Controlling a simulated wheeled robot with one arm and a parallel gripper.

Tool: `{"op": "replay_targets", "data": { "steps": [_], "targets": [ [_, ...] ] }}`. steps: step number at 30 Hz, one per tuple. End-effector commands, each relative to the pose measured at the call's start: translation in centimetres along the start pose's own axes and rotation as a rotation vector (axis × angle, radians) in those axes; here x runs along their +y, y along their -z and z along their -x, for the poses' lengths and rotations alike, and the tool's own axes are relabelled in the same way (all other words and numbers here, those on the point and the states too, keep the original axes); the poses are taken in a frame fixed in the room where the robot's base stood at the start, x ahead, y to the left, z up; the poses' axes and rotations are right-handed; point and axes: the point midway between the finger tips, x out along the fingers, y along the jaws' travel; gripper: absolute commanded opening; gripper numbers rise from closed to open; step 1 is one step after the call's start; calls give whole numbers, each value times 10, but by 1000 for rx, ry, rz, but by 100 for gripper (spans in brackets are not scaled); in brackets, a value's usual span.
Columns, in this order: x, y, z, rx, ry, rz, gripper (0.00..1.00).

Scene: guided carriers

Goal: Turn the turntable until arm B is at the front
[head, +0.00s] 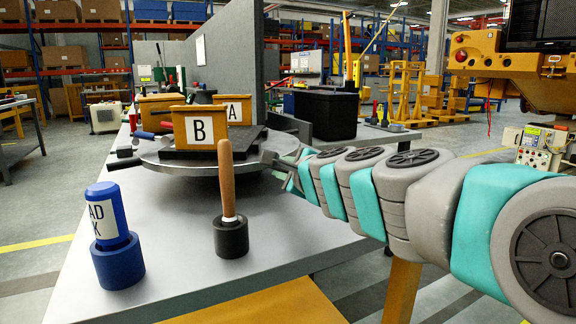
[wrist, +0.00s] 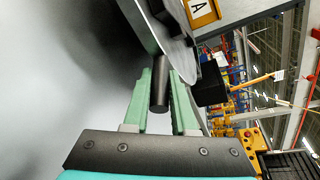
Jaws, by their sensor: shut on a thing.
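The turntable is a round grey metal disc (head: 190,178) on the table. A yellow block with the sign B (head: 201,130) stands on it, facing me at the near side. A sign A block (head: 238,107) shows behind it to the right, and also in the wrist view (wrist: 199,8). My gripper (head: 270,158) is at the disc's right edge. In the wrist view my gripper (wrist: 162,98) has its two green fingers on either side of a dark round peg (wrist: 160,92) at the disc's rim, shut on it. The peg is hidden in the head view.
A wooden handle (head: 227,180) stands in a black base in front of the disc. A blue cylinder (head: 107,215) stands in a blue holder at the front left. A grey panel (head: 222,60) rises behind the turntable.

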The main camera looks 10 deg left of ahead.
Motion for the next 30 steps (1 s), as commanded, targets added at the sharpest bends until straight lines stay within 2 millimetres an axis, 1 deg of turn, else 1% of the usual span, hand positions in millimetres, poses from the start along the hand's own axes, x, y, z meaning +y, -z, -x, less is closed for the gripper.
{"op": "replay_targets", "data": {
  "steps": [15,16,21,23,30],
  "targets": [
    [2,-2,1,7,4,-5,0],
    [2,-2,1,7,4,-5,28],
    [2,-2,1,7,4,-4,47],
    [2,-2,1,7,4,-4,54],
    [1,-2,1,7,5,-4,55]
  ]
}}
